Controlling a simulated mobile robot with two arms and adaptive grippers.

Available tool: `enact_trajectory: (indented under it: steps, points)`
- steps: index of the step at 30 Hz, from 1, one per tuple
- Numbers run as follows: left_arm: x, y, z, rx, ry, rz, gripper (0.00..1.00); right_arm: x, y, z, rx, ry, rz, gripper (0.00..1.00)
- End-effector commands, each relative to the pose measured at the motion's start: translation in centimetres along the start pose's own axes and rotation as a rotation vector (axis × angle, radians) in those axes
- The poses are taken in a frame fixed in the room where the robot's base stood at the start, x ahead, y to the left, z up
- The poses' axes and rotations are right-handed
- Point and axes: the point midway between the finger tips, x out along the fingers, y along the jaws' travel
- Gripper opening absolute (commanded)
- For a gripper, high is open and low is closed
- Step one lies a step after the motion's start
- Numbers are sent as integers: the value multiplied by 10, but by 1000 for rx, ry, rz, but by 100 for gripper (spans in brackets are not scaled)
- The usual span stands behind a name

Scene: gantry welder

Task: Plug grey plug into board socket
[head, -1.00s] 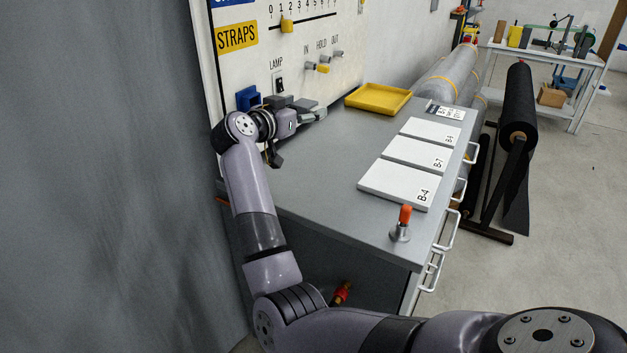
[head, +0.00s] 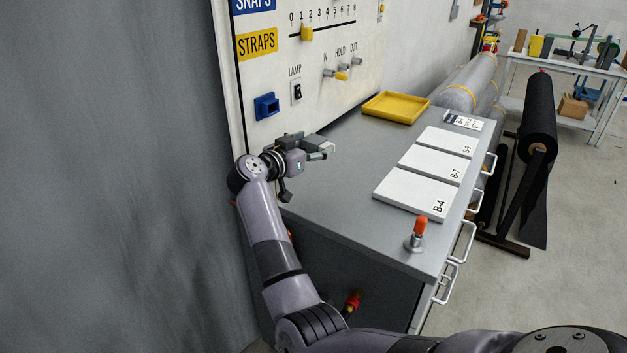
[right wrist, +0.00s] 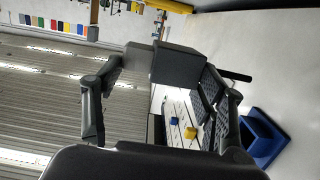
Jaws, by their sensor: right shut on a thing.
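My right gripper (head: 322,149) is over the far left part of the grey bench top, in front of the white board. It is shut on a grey block, the grey plug (right wrist: 178,64), at its fingertips in the right wrist view. In the head view the plug is hard to tell from the grey fingers. The blue board socket (head: 266,105) is on the board, up and left of the gripper and clear of it. It also shows in the right wrist view (right wrist: 264,138), at the right. My left gripper is out of view.
The board (head: 345,100) has a lamp switch (head: 297,91), several knobs and a slider (head: 307,33). On the bench (head: 345,190) are a yellow tray (head: 396,106), white panels (head: 418,191) and an orange-topped piece (head: 420,226). A grey wall is at left.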

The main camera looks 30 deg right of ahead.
Motion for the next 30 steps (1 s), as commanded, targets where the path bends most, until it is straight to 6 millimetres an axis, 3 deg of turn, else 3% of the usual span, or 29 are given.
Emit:
enact_trajectory:
  steps: [3,6,14,18,30]
  points:
    - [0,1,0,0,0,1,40,5,0,31,-6,1,0,35]
    - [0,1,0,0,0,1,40,7,0,48,-4,2,0,35]
    - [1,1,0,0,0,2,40,12,0,74,-3,1,0,35]
    - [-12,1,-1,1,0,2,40,14,0,89,-6,1,0,35]
    - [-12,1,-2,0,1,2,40,15,0,101,1,1,0,35]
